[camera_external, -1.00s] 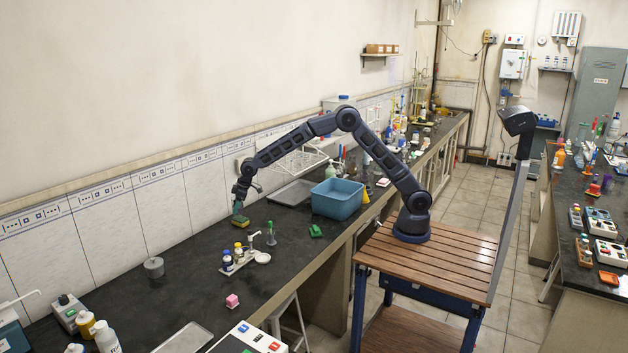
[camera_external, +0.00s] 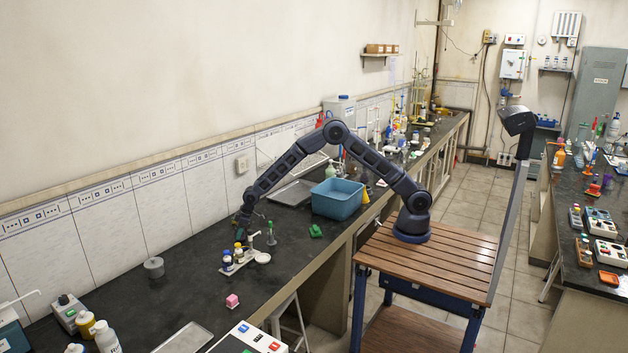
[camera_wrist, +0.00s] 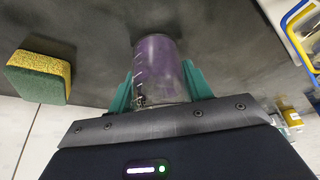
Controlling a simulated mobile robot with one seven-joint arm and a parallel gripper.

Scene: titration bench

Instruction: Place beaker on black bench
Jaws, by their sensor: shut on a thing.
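The beaker (camera_wrist: 157,55) is clear, with white graduation marks and a purple tint. It is between the teal fingers of my gripper (camera_wrist: 160,86) in the wrist view, and the gripper is shut on it. The black bench (camera_external: 185,290) runs along the wall, and its dark top (camera_wrist: 95,25) fills the background behind the beaker. In the external view my gripper (camera_external: 243,226) is low over the bench, behind the small bottle rack. The beaker cannot be made out there. I cannot tell whether its base touches the bench.
A yellow-green sponge (camera_wrist: 40,77) lies left of the beaker in the wrist view. A white rack with small bottles (camera_external: 239,262) stands just in front of my gripper. A blue basin (camera_external: 337,199) and a grey tray (camera_external: 290,193) are to the right. A metal cylinder (camera_external: 154,267) stands left.

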